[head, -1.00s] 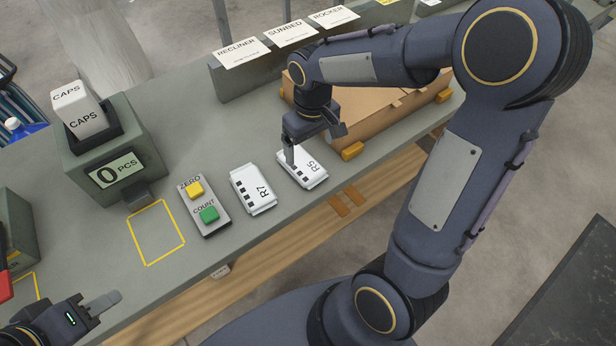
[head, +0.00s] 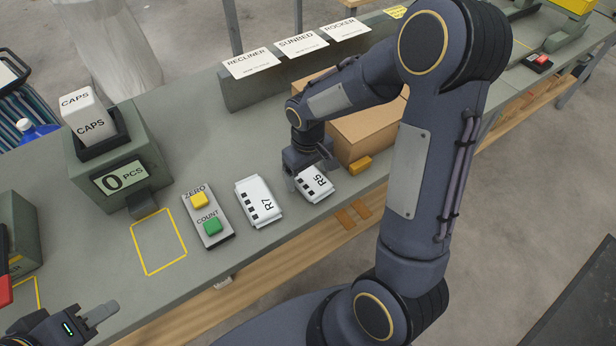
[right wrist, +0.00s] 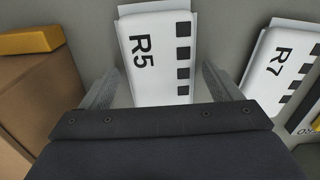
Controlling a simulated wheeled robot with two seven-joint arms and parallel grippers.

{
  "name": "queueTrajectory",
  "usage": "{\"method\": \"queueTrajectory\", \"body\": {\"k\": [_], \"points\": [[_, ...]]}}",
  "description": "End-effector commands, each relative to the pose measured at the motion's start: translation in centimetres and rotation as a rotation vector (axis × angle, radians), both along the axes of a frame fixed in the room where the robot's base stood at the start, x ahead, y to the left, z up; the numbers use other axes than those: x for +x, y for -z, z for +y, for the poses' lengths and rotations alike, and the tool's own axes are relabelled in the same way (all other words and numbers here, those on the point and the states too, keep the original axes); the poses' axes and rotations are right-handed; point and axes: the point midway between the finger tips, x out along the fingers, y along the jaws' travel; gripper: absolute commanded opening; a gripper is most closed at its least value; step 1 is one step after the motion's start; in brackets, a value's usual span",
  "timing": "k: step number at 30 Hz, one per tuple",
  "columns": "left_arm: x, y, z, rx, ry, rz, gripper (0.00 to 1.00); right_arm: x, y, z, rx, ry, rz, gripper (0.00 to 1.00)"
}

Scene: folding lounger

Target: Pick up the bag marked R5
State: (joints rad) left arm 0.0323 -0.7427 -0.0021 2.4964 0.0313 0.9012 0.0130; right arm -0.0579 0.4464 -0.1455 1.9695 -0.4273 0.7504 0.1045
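The white bag marked R5 (head: 318,186) lies flat on the grey bench, right of the white bag marked R7 (head: 259,203). My right gripper (head: 307,175) is low over the far end of the R5 bag and hides part of it. In the right wrist view the R5 bag (right wrist: 157,60) lies between the two spread fingers of the right gripper (right wrist: 163,85), with a gap on each side. The R7 bag (right wrist: 284,65) is to the right there. My left gripper (head: 100,315) is at the lower left, far from the bags; its opening is unclear.
A cardboard box (head: 365,128) with an orange block (head: 360,165) stands just right of the R5 bag. A button panel (head: 208,215) is left of R7. A counter unit (head: 115,165) holds a CAPS pack (head: 88,116). A yellow outlined square (head: 158,242) is empty.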

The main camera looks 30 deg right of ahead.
Motion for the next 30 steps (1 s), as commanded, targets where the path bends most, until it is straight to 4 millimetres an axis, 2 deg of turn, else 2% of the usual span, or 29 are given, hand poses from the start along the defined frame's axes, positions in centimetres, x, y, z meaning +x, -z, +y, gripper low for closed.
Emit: {"method": "queueTrajectory", "body": {"k": [1, 9, 10, 20, 26, 30], "points": [[0.0, 0.0, 0.0, 0.000, 0.000, 0.000, 0.36, 0.0, 0.0, 0.0, 0.000, 0.000, 0.000, 0.77], [0.0, 0.0, 0.0, 0.000, 0.000, 0.000, 0.36, 0.0, 0.0, 0.0, 0.000, 0.000, 0.000, 0.42], [0.0, 0.0, 0.0, 0.000, 0.000, 0.000, 0.36, 0.0, 0.0, 0.0, 0.000, 0.000, 0.000, 0.41], [0.0, 0.0, 0.0, 0.000, 0.000, 0.000, 0.36, 0.0, -0.6, 0.0, 0.000, 0.000, -0.001, 0.41], [0.0, -0.2, 0.0, 0.000, 0.000, 0.000, 0.36, 0.1, -3.1, 0.0, 0.000, -0.002, -0.007, 0.41], [0.0, -0.1, 0.0, 0.000, 0.000, 0.000, 0.36, 0.4, -5.7, 2.2, 0.001, -0.006, -0.008, 0.41]]}}
